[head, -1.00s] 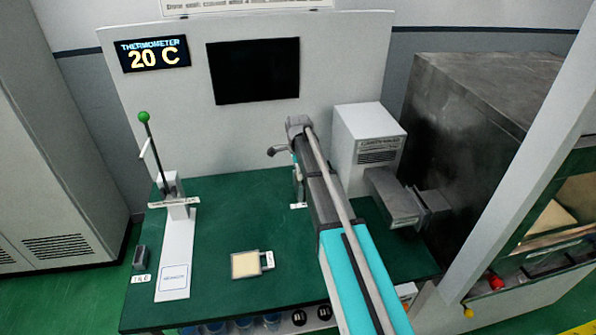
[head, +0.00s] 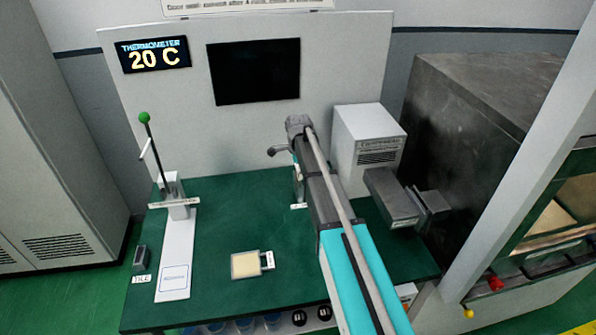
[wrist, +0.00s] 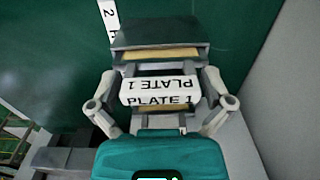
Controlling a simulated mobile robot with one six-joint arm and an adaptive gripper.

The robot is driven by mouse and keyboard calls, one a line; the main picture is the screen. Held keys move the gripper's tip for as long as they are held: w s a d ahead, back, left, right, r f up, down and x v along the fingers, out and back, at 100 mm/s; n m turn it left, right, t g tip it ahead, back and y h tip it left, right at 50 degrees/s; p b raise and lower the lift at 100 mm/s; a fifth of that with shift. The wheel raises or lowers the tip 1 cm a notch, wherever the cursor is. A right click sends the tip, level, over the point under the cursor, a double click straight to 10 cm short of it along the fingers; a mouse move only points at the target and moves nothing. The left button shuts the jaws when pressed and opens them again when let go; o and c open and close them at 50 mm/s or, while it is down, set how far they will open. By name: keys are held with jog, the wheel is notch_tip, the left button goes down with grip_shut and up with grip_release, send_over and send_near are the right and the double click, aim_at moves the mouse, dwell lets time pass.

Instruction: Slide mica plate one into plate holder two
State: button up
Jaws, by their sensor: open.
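In the wrist view, my gripper (wrist: 160,84) is open. Its two grey fingers stand on either side of the white tag of mica plate one (wrist: 160,90), which reads "PLATE 1", with gaps between fingers and tag. Beyond the tag, a tan strip shows under the edge of a dark grey block, apparently plate holder two (wrist: 118,40). The plate seems at least partly inside this block; how deep is hidden. A white label with a "2" (wrist: 109,18) lies beside the block. In the head view, my arm hides the plate, the holder and most of my gripper.
A tan square in a grey frame (head: 246,265), with a white tag, lies on the green table (head: 215,225). A stand with a green-knobbed lever (head: 172,190) is at left. A white box (head: 370,140) and dark metal cabinet (head: 480,110) stand right of my arm.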

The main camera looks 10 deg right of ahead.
notch_tip(320, 180, up, 12)
jog(key=p, duration=1.2)
jog(key=shift+r, duration=0.15)
dwell(0.4)
jog(key=s+f+n+b, duration=0.2)
jog(key=s+n, duration=0.7)
jog(key=s, duration=0.5)
jog(key=s+f+n+b, duration=0.3)
jog(key=s+n, duration=0.6)
jog(key=s, duration=0.6)
jog(key=shift+f+b, duration=0.25)
jog(key=shift+b, duration=0.05)
